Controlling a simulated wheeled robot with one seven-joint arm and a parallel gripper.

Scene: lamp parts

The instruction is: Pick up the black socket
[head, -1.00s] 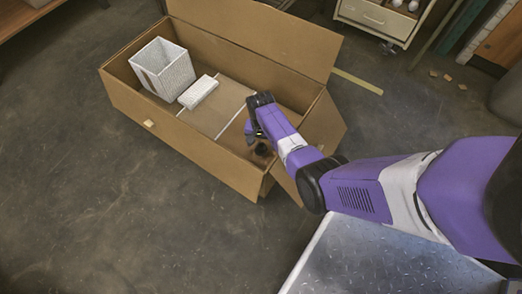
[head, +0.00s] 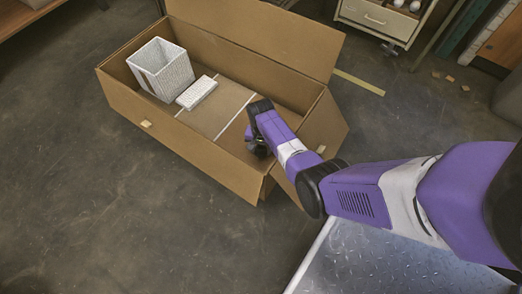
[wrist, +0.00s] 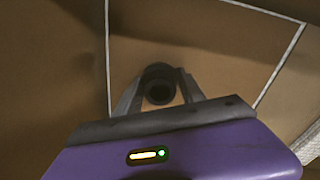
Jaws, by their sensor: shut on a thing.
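The black socket (wrist: 159,85) is a short dark cylinder with a round opening facing the wrist camera. My gripper (wrist: 158,92) is shut on it, with one grey finger on each side. In the head view my gripper (head: 258,147) is inside the right end of the long cardboard box (head: 185,150), near its front wall. There the socket is mostly hidden by my gripper and cannot be told apart clearly. I cannot tell whether the socket touches the box floor.
A white textured square shade (head: 162,70) stands in the left part of the box, with a small white block (head: 197,92) beside it. The box's walls and raised flaps (head: 255,35) surround my gripper. A drawer cabinet (head: 380,18) stands behind. The floor in front is clear.

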